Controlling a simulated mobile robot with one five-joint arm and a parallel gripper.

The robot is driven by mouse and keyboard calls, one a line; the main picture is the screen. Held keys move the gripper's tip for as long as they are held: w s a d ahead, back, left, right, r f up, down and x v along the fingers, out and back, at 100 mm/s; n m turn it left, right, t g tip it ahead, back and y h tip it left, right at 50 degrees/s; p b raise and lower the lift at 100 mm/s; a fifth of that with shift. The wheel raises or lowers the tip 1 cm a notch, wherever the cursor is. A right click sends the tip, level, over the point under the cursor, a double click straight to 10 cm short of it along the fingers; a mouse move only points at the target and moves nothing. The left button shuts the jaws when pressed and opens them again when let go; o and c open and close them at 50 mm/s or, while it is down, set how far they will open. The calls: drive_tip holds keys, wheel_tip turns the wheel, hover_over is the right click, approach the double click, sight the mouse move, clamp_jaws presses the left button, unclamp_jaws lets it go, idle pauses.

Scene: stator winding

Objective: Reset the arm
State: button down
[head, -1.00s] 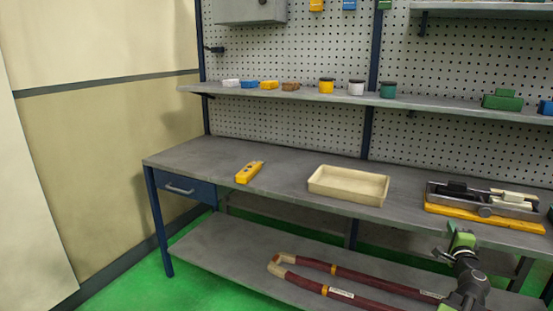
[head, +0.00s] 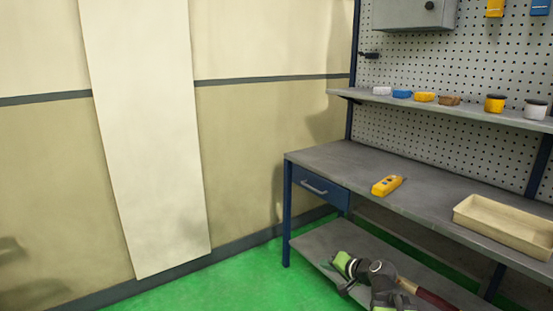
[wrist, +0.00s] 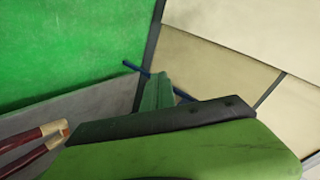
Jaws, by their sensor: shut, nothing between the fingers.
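My gripper (head: 338,268) shows at the bottom of the head view, green and dark grey, in front of the bench's lower shelf. In the wrist view its green fingers (wrist: 158,92) lie together with nothing between them. My arm's dark links run down from it to the bottom edge of the head view. The gripper is below the worktop and apart from the things on top.
A workbench (head: 350,158) with a blue drawer (head: 318,188) stands right. On it are a yellow tester (head: 388,186) and a cream tray (head: 505,222). Green floor (head: 230,270) is free at left.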

drive_tip(key=s+a+f+n+g+h, duration=0.1)
drive_tip(key=s+a+f+n+g, duration=0.45)
drive_tip(key=s+a+f, duration=0.35)
drive_tip(key=s+d+f+g+h, duration=0.3)
drive_tip(key=s+d+g+h, duration=0.15)
drive_tip(key=s+d, duration=0.25)
wheel_tip(320, 180, up, 21)
drive_tip(key=s+p, duration=0.1)
drive_tip(key=p, duration=2)
drive_tip(key=shift+d+r, duration=0.15)
drive_tip(key=shift+d, duration=0.05)
drive_tip(key=shift+s, duration=0.1)
